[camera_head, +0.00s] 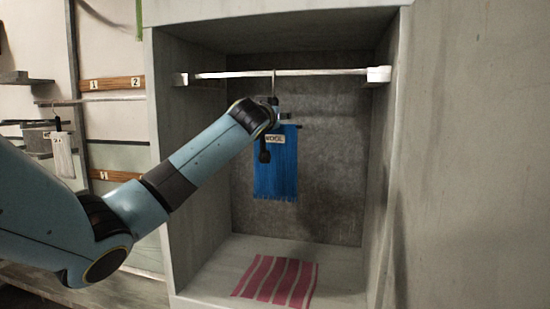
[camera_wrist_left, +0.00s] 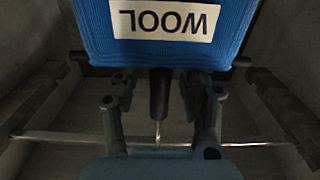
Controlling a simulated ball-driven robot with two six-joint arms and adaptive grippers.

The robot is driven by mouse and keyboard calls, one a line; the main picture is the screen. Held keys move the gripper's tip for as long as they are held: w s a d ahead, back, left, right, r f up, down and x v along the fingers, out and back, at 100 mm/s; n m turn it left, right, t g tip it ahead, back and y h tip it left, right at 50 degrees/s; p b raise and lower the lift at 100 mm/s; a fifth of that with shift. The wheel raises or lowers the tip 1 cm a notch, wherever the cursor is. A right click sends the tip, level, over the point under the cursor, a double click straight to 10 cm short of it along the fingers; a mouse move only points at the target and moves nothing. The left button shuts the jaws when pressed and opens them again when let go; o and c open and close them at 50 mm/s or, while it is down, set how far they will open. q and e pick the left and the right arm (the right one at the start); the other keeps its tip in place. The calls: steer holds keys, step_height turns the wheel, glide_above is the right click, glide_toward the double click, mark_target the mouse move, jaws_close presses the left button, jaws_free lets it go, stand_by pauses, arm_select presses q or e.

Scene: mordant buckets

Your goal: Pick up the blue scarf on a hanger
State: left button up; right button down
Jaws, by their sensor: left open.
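The blue scarf (camera_head: 280,172) hangs on a dark hanger from the metal rail (camera_head: 320,72) inside a grey cubby. Its white label reads WOOL and shows upside down in the left wrist view (camera_wrist_left: 163,20). My left gripper (camera_head: 280,116) is at the top of the scarf, by the hanger, and partly hidden by my own wrist. In the left wrist view my gripper (camera_wrist_left: 160,92) is open, with the dark hanger neck (camera_wrist_left: 159,95) between its two fingers. I cannot tell whether either finger touches it. My right gripper is not in view.
A red and white striped cloth (camera_head: 276,281) lies on the cubby floor. The cubby's side walls (camera_head: 392,170) stand close on both sides. At the left, a pale cloth (camera_head: 63,155) hangs from another rail, near numbered wooden strips (camera_head: 110,84).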

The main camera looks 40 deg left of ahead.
arm_select(q)
jaws_close()
stand_by(0.3)
steer(key=shift+w, duration=0.1)
stand_by(0.4)
